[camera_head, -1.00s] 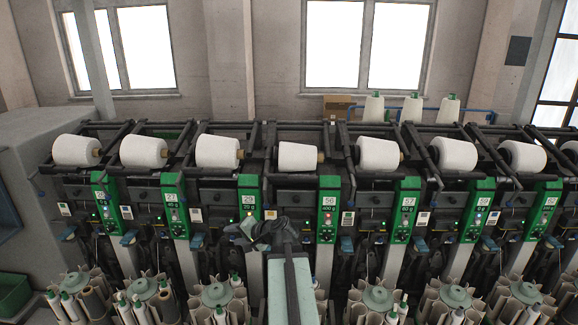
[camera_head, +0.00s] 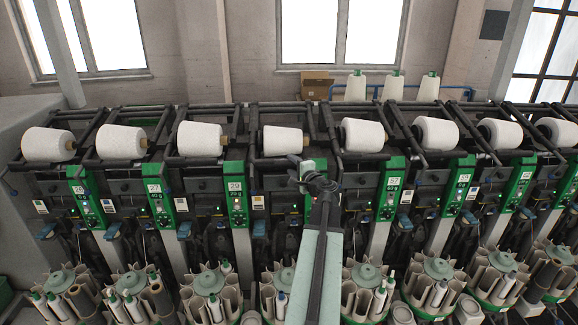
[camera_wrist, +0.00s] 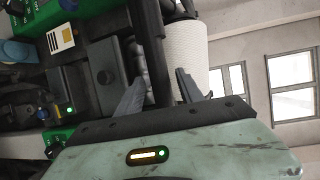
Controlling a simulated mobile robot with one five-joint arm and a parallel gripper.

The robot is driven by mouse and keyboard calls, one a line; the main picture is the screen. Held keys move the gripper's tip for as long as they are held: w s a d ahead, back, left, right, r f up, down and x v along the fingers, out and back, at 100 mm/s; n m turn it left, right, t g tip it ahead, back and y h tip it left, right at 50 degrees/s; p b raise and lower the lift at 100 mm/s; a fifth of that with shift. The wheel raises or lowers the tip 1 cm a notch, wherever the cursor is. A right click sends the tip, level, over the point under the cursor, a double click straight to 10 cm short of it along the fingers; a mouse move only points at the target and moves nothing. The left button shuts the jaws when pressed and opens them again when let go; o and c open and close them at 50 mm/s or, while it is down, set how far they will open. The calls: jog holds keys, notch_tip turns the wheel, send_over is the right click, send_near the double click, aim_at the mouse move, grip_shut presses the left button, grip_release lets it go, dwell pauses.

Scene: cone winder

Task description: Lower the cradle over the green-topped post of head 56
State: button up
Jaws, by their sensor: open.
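The cradle of head 56 (camera_head: 268,172) is a dark frame carrying a white cone (camera_head: 283,140), which lies on its side. The cone also shows in the wrist view (camera_wrist: 188,50). My gripper (camera_head: 309,176) is raised in front of the right side of this head. It hides the number and most of the green-topped post (camera_head: 308,205); that green panel shows in part at lower left in the wrist view (camera_wrist: 52,142). In the wrist view my gripper (camera_wrist: 160,76) is open. A dark bar (camera_wrist: 152,45) appears between its fingers; contact cannot be told.
Post 29 (camera_head: 237,190) stands to the left and post 57 (camera_head: 390,190) to the right, with similar cradles alongside. Round bobbin magazines (camera_head: 208,285) line the front below. Several white cones (camera_head: 356,86) stand behind the machine.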

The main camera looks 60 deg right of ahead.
jog(key=shift+x, duration=0.9)
grip_shut()
jog(key=shift+a, duration=0.1)
dwell(0.6)
